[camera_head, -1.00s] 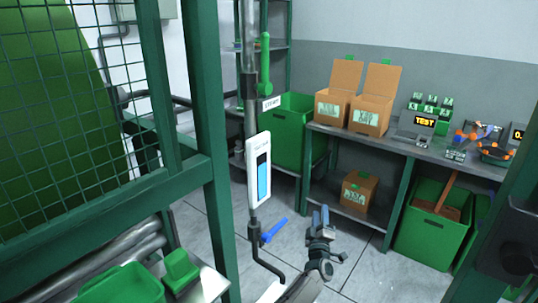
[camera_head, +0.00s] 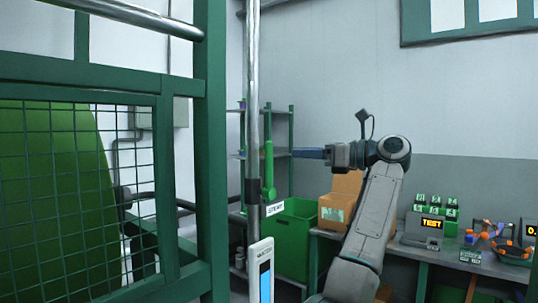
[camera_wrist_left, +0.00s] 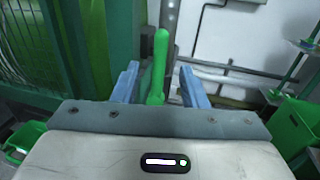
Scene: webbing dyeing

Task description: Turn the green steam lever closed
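The green steam lever (camera_head: 268,170) stands upright on the vertical metal pipe (camera_head: 252,80), with a "STEAM" label (camera_head: 276,209) just below it. My left gripper (camera_head: 298,153) is level with the lever's upper part and points left at it, with a small gap showing in the head view. In the left wrist view, the lever (camera_wrist_left: 158,65) stands between the two blue fingers of my left gripper (camera_wrist_left: 158,72). The fingers are apart, with space on both sides of the lever. My right gripper is not in view.
A green post and mesh guard (camera_head: 212,150) stand left of the pipe. A gauge (camera_head: 261,272) is on the pipe below the lever. A green bin (camera_head: 290,240) and a shelf rack (camera_head: 283,130) stand behind. A bench with a "TEST" display (camera_head: 432,222) is at right.

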